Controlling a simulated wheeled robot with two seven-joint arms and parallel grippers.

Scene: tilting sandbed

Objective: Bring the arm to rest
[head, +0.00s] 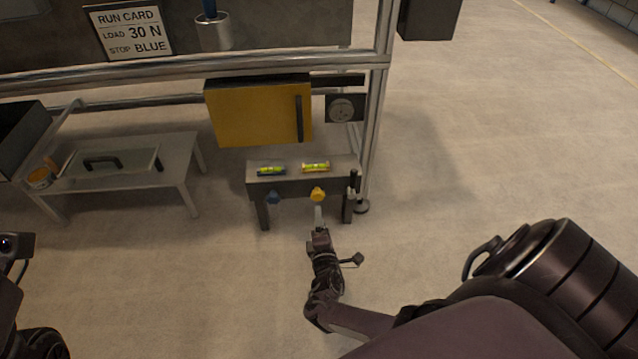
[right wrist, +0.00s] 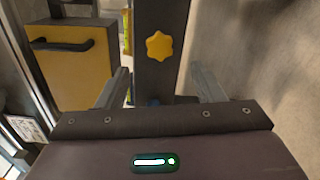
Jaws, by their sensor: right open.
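My right gripper (head: 318,218) is in the middle of the head view, in front of a low grey bench with a yellow knob (head: 318,194) and a blue knob (head: 273,197) on its front. In the right wrist view my right gripper (right wrist: 160,85) is open, its two fingers apart with nothing gripped. The yellow knob (right wrist: 159,46) shows ahead of the fingers in that view, apart from them. My left gripper is not in view; only a dark part of my body shows at the lower left.
The bench (head: 255,187) carries two spirit levels, one green-blue (head: 271,171) and one yellow (head: 316,167). A yellow cabinet door (head: 255,115) with a dark handle is behind it. A run card (head: 130,32) hangs above. A low table (head: 180,165) stands left. The floor at right is clear.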

